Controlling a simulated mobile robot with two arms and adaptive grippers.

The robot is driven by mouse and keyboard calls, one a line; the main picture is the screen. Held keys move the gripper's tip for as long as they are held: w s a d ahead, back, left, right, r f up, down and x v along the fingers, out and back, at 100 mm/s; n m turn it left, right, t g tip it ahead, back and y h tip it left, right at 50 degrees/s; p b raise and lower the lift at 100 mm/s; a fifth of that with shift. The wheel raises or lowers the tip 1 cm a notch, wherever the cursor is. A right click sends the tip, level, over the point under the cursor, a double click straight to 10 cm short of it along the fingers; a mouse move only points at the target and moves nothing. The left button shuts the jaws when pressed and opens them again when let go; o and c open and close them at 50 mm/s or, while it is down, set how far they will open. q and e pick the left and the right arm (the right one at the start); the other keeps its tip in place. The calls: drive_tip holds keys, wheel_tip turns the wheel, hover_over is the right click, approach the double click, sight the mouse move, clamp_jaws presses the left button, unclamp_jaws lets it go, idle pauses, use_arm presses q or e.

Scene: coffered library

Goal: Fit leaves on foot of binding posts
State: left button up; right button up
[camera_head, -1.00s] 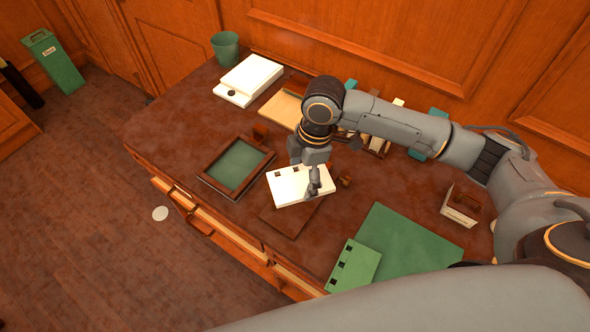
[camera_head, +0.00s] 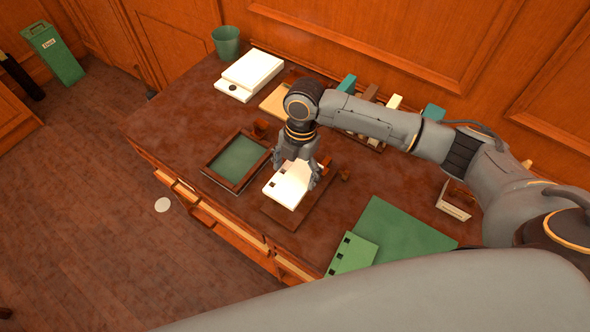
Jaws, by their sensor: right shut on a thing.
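My right gripper (camera_head: 303,175) is shut on a block of white leaves (camera_head: 285,192) with dark square holes along its left edge. The leaves are over a flat brown board (camera_head: 284,217), which seems to be the foot. The board shows in front of the leaves and to their right. I cannot tell whether the leaves touch it. No binding posts can be made out; the gripper and leaves cover part of the board. A green cover (camera_head: 352,255) with dark square holes lies at the front right. My left gripper is not in view.
A brown frame with a green inside (camera_head: 211,178) lies left of the board. A green mat (camera_head: 420,236) and a small card holder (camera_head: 453,206) are on the right. The left desk corner is clear.

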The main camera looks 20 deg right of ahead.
drive_tip(key=shift+r+p, duration=0.15)
drive_tip(key=shift+p, duration=0.2)
drive_tip(key=shift+f+b, duration=1.1)
drive_tip(key=shift+f, duration=1.15)
drive_tip(key=shift+p, duration=0.3)
drive_tip(key=shift+f+b, duration=0.85)
drive_tip(key=shift+f, duration=1.55)
drive_tip(key=o, duration=1.1)
